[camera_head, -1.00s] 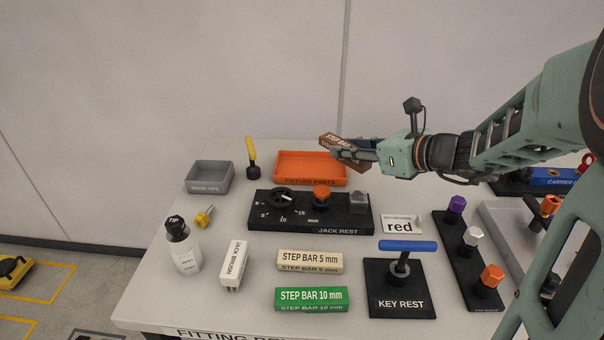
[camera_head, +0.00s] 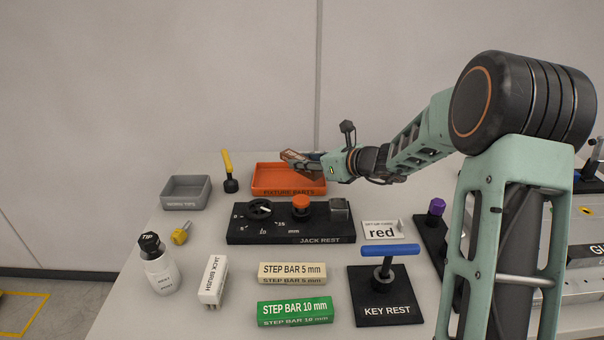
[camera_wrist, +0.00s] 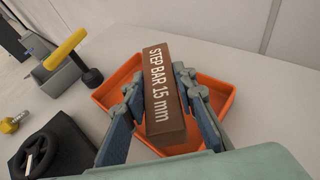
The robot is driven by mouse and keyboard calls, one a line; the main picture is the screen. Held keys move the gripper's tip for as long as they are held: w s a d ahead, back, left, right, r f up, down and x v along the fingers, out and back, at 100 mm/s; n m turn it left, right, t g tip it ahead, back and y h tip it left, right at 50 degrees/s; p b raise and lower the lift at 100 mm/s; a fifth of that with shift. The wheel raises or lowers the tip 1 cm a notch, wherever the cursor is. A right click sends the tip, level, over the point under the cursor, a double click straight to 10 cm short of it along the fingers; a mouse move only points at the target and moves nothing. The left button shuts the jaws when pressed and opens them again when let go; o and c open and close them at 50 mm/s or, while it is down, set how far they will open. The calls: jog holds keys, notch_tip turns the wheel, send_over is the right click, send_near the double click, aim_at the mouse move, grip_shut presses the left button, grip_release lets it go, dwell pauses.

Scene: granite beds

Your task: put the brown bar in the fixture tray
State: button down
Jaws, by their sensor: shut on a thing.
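The brown bar (camera_wrist: 163,95), marked STEP BAR 15 mm, is gripped between the two fingers of my gripper (camera_wrist: 155,92) in the wrist view. In the head view the brown bar (camera_head: 298,161) and my gripper (camera_head: 312,163) are over the right part of the orange fixture tray (camera_head: 265,179), labelled FIXTURE PARTS. The bar is above the tray, and the tray's rim (camera_wrist: 222,112) shows around it in the wrist view. The exact height of the bar over the tray floor is hard to tell. The part of the tray under the bar is hidden.
A yellow-handled tool (camera_head: 228,170) and a grey tray (camera_head: 186,191) stand left of the orange tray. The black jack rest (camera_head: 290,228) with knobs lies in front of it. Cream (camera_head: 292,272) and green (camera_head: 295,310) step bars lie nearer. The wall is behind.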

aim_at(304, 171)
jog(key=shift+w+a+f+b, duration=0.1)
jog(key=shift+w+f+b, duration=0.1)
jog(key=shift+f, duration=0.75)
jog(key=shift+w+f+b, duration=0.1)
jog(key=shift+f+b, duration=0.1)
jog(key=shift+f, duration=0.75)
jog(key=shift+f, duration=0.1)
jog(key=shift+f, duration=0.15)
jog(key=c, duration=1.6)
grip_release()
jog(key=shift+r, duration=0.2)
jog(key=shift+s+d+r, duration=0.2)
jog(key=shift+d, duration=0.05)
jog(key=p+v, duration=0.1)
jog(key=v, duration=1)
jog(key=shift+s+d, duration=0.1)
jog(key=shift+s, duration=0.05)
